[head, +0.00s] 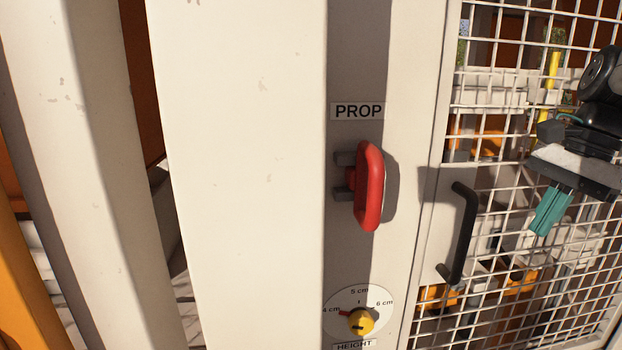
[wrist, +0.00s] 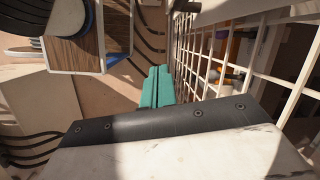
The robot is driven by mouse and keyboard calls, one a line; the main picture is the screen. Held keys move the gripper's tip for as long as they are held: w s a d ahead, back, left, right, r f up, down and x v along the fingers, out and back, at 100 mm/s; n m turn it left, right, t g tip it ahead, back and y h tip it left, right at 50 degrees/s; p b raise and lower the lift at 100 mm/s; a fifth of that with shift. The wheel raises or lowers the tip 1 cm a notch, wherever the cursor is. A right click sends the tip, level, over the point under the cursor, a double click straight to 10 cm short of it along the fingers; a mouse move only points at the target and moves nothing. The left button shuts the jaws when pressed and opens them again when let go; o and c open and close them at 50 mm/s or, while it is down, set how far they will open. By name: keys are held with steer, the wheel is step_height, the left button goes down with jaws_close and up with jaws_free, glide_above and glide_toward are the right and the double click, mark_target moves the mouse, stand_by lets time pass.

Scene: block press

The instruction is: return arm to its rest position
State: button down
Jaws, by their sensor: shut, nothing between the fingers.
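My gripper (head: 550,211) is at the right of the head view, in front of the wire mesh door (head: 487,215). Its teal fingers are together and hold nothing. In the wrist view the teal fingers (wrist: 157,87) point away from the camera, with the mesh (wrist: 262,75) close along their right side. I cannot tell whether they touch it. Most of my arm is outside the head view.
A black door handle (head: 463,233) stands left of my gripper. A red handle (head: 369,187) marked PROP and a yellow HEIGHT knob (head: 360,321) are on the pale post. In the wrist view a wood-sided box (wrist: 75,38) lies left of the fingers.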

steer(key=s+a+f+n+t+h, duration=0.1)
steer(key=s+a+f+n+h, duration=0.2)
steer(key=s+a+f+n, duration=0.7)
steer(key=s+a+n, duration=0.1)
steer(key=s+n, duration=0.1)
steer(key=n, duration=0.2)
steer(key=shift+s+a, duration=0.35)
steer(key=shift+s, duration=0.05)
